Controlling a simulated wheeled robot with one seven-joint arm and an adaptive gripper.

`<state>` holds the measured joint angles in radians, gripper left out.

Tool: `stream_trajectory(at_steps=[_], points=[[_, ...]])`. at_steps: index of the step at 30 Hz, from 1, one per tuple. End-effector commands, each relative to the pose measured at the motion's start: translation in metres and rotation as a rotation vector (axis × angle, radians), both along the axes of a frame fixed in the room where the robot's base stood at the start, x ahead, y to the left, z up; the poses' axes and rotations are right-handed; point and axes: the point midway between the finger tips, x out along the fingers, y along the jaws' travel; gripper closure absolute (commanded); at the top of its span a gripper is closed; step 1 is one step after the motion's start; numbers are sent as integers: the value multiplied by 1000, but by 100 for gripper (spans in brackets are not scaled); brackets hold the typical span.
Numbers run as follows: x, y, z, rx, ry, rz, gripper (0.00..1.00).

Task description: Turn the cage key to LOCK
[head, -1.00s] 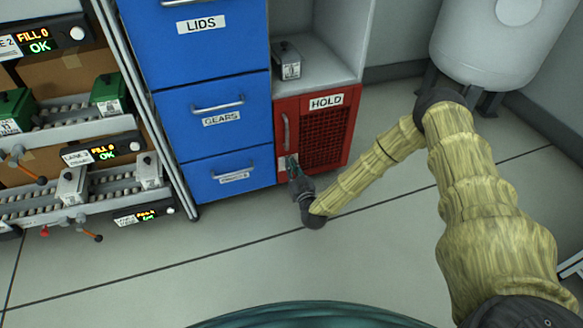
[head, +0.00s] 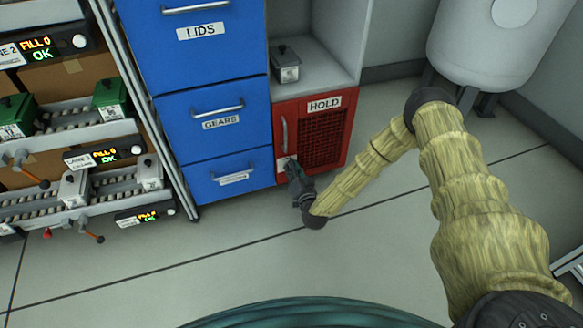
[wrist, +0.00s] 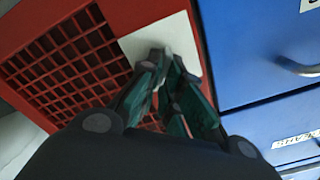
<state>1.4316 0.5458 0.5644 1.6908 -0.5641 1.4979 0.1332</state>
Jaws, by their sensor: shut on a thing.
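The red cage (head: 325,137) labelled HOLD stands below the grey shelf, with a mesh door and a vertical handle. Its pale key plate (head: 281,163) is at the lower left of the door; the plate also shows in the wrist view (wrist: 150,42). My gripper (head: 292,170) is at this plate. In the wrist view my gripper (wrist: 166,62) has its green-black fingers close together in front of the plate, shut on the key. The key itself is hidden between the fingertips, and its angle and the plate's markings cannot be read.
Blue drawers (head: 215,120) stand directly left of the cage. A grey box (head: 285,66) sits on the shelf above. A white tank (head: 485,45) is at the back right. Roller lanes (head: 80,195) with small boxes are at the left. The floor in front is clear.

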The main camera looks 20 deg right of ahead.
Motion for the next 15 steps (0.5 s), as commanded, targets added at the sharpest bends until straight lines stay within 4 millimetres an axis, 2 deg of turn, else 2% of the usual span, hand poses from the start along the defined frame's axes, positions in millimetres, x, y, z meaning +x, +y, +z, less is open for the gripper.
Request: stream_trajectory(at_steps=[15], points=[[0, -4, -6, 488, 18, 0, 100]])
